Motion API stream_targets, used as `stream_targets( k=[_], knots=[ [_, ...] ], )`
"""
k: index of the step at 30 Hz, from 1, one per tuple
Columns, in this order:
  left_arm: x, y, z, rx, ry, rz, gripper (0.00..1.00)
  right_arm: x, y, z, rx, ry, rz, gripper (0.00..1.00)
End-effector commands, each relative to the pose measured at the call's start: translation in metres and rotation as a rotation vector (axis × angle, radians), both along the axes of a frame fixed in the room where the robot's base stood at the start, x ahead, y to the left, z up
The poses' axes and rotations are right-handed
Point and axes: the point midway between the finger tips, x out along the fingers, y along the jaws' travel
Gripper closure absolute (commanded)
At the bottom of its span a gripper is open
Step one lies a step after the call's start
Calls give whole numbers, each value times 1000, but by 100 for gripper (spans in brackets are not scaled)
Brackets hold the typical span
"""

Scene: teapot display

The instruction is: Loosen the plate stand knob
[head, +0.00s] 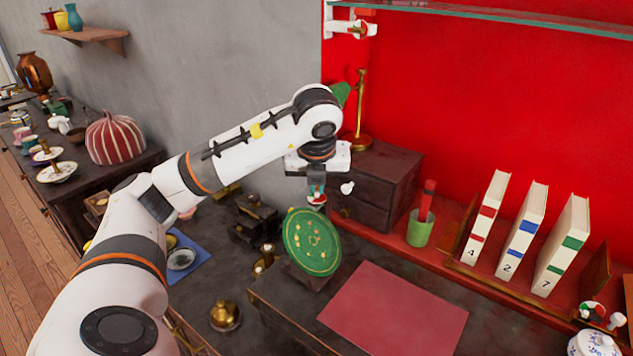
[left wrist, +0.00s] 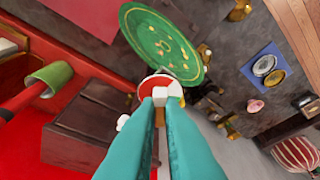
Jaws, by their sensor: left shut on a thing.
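A green round plate (head: 312,242) with gold marks leans tilted on the dark counter; it also shows in the left wrist view (left wrist: 158,38). Just above its upper edge is the plate stand knob (head: 317,200), a small red and white round piece; it also shows at the fingertips in the left wrist view (left wrist: 156,82). My left gripper (head: 316,187) comes down from above with its teal fingers (left wrist: 164,102) shut on this knob. The fingers and the plate hide most of the stand. My right gripper is not in view.
A dark drawer box (head: 385,180) with white knobs stands close behind. A green cup (head: 420,230) and upright books (head: 520,230) are at the right. A red mat (head: 395,315) lies in front. A brass bell-like piece (head: 225,316) and dark weights (head: 252,215) stand at the left.

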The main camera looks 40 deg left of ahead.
Motion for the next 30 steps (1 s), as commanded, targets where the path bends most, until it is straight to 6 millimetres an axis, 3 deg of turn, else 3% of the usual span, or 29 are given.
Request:
stream_targets(
  k=[16, 17, 20, 30],
  knots=[
    [0, 0, 0, 0, 1, 22, 100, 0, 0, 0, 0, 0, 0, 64],
    [0, 0, 0, 0, 1, 22, 88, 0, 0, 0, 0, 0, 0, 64],
    [0, 0, 0, 0, 1, 21, 71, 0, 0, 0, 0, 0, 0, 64],
    [0, -1, 3, -1, -1, 21, 70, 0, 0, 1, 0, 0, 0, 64]
  ],
)
